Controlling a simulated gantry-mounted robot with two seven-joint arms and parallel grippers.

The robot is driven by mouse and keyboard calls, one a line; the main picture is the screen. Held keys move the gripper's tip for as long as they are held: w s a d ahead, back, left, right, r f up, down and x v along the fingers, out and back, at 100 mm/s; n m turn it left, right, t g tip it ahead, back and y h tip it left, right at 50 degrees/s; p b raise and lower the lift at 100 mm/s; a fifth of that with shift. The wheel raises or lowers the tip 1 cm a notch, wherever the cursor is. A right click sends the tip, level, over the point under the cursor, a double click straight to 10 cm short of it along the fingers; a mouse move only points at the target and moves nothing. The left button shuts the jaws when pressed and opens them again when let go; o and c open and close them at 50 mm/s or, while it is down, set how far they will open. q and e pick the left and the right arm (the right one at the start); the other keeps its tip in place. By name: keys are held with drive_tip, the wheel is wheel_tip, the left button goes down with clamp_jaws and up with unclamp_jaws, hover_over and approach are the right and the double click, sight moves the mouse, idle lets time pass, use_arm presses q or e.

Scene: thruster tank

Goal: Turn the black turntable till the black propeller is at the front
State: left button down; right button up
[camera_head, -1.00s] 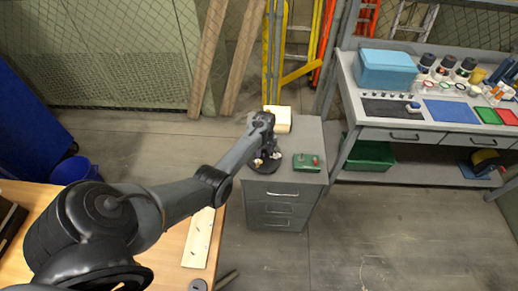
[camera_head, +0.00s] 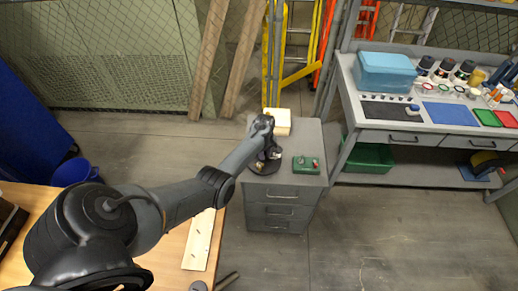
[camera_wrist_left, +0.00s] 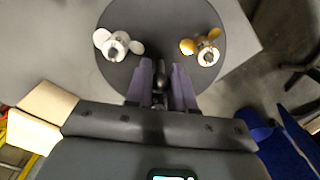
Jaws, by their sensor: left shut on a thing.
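The black turntable (camera_head: 264,169) is a round disc on top of a grey drawer cabinet; it fills the upper middle of the left wrist view (camera_wrist_left: 160,20). A white propeller (camera_wrist_left: 118,45) stands on its left part and a gold propeller (camera_wrist_left: 203,48) on its right part in that view. My left gripper (camera_wrist_left: 160,88) is shut on a dark upright part (camera_wrist_left: 160,72) at the turntable, between the two propellers and nearer the wrist. I cannot tell whether that part is a peg or the black propeller. In the head view the gripper (camera_head: 268,152) hides much of the disc.
A cream block (camera_head: 278,121) is behind my wrist. A workbench (camera_head: 400,140) with a blue box (camera_head: 385,71) stands at the right. A wooden table (camera_head: 178,245) is at the front left.

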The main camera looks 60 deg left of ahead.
use_arm(q)
drive_tip(key=shift+n, duration=0.8)
drive_tip(key=shift+n, duration=1.7)
drive_tip(key=shift+n, duration=1.7)
